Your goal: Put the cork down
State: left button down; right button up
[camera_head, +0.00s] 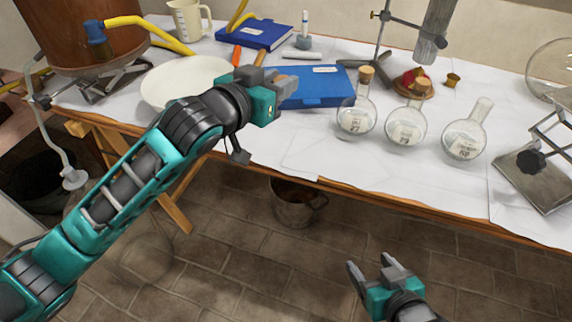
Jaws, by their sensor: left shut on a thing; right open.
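My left gripper (284,86) is over the table, beside the blue box. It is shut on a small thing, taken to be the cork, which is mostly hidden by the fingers. Three round flasks stand on the white-covered table (310,150). The right flask (465,138) has an open neck. My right gripper (375,272) is open and empty, low in front of the table above the brick floor.
A small brown object (453,80) and a dish (400,86) with red pieces are behind the flasks. A metal jack (535,178) stands at right.

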pick_arm(q)
jog(key=w+d+m+h+b, duration=0.1)
jog(key=w+d+b, duration=0.1)
jog(key=w, duration=0.1)
jog(key=g+b, duration=0.1)
jog(key=b, duration=0.3)
send_over(290, 159)
jog(key=shift+h, duration=0.3)
notch_tip(290, 159, down, 15)
jog(key=shift+r, duration=0.2)
jog(key=shift+f+b, duration=0.85)
jog(key=shift+f, duration=1.7)
jog(key=shift+f, duration=0.15)
jog(key=c, duration=0.8)
grip_release()
